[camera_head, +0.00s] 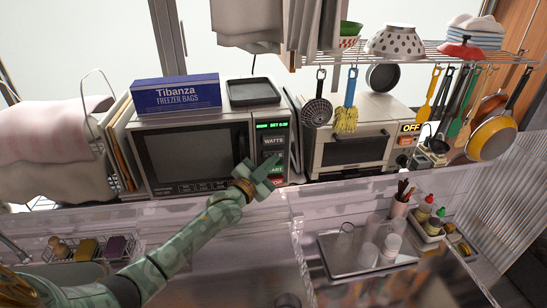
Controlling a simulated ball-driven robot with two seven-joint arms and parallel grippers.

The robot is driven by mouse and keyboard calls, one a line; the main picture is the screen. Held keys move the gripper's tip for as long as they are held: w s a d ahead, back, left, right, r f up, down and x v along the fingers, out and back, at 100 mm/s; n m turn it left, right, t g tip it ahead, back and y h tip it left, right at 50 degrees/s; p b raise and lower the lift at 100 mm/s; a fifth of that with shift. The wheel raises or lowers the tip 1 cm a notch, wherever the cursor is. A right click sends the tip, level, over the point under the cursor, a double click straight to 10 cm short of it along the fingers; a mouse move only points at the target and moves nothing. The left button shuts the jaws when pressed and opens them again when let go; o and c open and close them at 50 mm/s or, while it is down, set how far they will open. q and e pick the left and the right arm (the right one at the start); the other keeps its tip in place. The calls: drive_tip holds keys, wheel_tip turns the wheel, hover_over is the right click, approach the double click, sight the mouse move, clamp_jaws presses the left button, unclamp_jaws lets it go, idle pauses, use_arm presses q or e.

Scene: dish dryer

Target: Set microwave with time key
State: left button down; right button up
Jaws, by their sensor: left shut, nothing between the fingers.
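The microwave (190,160) stands on the counter at centre left with its dark-windowed door shut. Its control panel (274,128) is on the right side, with a lit green display (272,125) that seems to read "SET" and a small time. A WATTS key (273,141) sits below the display. My left gripper (264,176) is shut and empty at the lower part of the panel. It hides some of the lower keys, and a red key (277,181) shows beside it. I cannot tell whether the fingertips touch a key. My right gripper is not in view.
A blue freezer bags box (176,95) and a black tray (253,91) lie on top of the microwave. A toaster oven (350,148) stands to its right, under a wire rack with hanging utensils. A clear panel edge (215,200) runs in front.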

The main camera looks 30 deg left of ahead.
use_arm(q)
drive_tip(key=shift+w+a+r, duration=0.2)
drive_tip(key=shift+a+r, duration=0.2)
drive_tip(key=shift+r, duration=0.15)
idle(0.4)
drive_tip(key=shift+s+d+f+p, duration=0.15)
drive_tip(key=shift+d+p, duration=0.1)
drive_tip(key=shift+p, duration=0.2)
drive_tip(key=shift+d+f, duration=0.15)
drive_tip(key=shift+f, duration=0.15)
drive_tip(key=shift+d+f, duration=0.1)
drive_tip(key=shift+d, duration=0.05)
drive_tip(key=s+d+p, duration=0.1)
drive_tip(key=s+p, duration=0.1)
drive_tip(key=s+d+p, duration=0.2)
drive_tip(key=shift+f, duration=0.15)
